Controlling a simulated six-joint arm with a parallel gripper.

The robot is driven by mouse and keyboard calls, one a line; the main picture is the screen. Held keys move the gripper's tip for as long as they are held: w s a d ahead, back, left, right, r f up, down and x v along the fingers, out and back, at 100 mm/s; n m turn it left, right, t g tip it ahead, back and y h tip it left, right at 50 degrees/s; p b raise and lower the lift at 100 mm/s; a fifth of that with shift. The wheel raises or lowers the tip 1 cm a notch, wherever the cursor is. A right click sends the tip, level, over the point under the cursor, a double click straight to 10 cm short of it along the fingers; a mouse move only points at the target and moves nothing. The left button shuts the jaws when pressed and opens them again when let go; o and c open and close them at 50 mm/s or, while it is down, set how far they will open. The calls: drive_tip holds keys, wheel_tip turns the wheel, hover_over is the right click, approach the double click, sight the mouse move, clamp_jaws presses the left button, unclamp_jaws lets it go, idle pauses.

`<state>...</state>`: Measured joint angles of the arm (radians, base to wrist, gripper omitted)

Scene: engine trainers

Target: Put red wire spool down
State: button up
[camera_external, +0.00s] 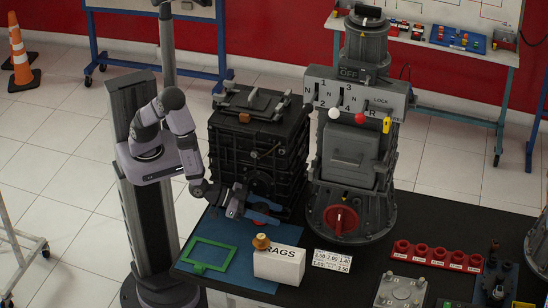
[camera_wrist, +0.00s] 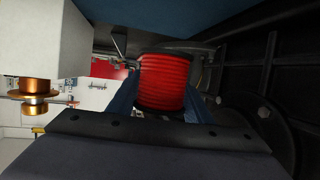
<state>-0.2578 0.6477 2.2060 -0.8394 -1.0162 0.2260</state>
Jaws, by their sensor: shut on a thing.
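The red wire spool (camera_wrist: 163,82) sits between the two fingers of my gripper (camera_wrist: 163,100) in the wrist view. My gripper is shut on it. In the external view my gripper (camera_external: 257,216) is low over the back of the blue mat (camera_external: 240,281), in front of the black engine block (camera_external: 258,150) and behind the white RAGS box (camera_external: 280,265).
A copper-coloured spool (camera_external: 261,242) sits on the RAGS box. A green frame (camera_external: 209,257) lies at the mat's left. The black block's wall is close on the right in the wrist view.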

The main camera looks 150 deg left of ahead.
sight(271, 235)
drive_tip(key=shift+f, duration=2.95)
drive_tip(key=shift+f, duration=0.2)
drive_tip(key=o, duration=1.2)
drive_tip(key=shift+r, duration=0.1)
drive_tip(key=shift+r, duration=0.15)
drive_tip(key=v, duration=1.2)
drive_tip(key=shift+b, duration=0.4)
